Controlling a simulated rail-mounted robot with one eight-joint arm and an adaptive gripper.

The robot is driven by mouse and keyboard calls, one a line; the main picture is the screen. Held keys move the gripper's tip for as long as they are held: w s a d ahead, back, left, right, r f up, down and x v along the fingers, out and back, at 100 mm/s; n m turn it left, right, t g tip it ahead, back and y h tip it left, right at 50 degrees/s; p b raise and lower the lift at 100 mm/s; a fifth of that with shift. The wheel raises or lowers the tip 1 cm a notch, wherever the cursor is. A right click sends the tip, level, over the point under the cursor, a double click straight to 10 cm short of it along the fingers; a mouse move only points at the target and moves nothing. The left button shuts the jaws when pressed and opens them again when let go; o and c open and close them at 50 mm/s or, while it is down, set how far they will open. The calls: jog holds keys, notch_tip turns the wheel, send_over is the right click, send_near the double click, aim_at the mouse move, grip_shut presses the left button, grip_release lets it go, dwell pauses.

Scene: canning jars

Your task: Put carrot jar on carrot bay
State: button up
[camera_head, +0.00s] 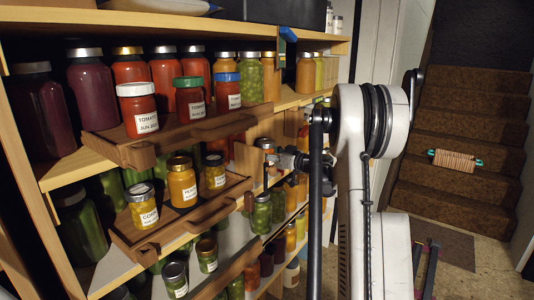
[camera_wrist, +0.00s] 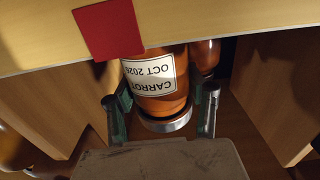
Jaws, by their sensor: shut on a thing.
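In the wrist view the carrot jar (camera_wrist: 168,100) has orange contents, a silver lid and a white label reading "CARROT OCT 2026", upside down in the picture. My gripper (camera_wrist: 161,97) has one finger on each side of this jar near the lid and is shut on it. The jar's far end is partly hidden behind a pale shelf edge (camera_wrist: 30,40) with a red square tag (camera_wrist: 108,28). In the head view my gripper (camera_head: 283,161) is at the shelving's right part; the held jar is hard to make out there. I cannot tell which place is the carrot bay.
Wooden side panels (camera_wrist: 275,90) stand close on both sides of my gripper. Another orange jar (camera_wrist: 205,57) is right behind the held one. An upper tray (camera_head: 190,135) and a lower tray (camera_head: 185,222) with labelled jars jut out. Brown stairs (camera_head: 470,120) rise at right.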

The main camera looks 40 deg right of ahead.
jog(key=shift+f, duration=0.3)
dwell(0.6)
jog(key=o, duration=1.6)
jog(key=v, duration=1.2)
jog(key=shift+r, duration=0.1)
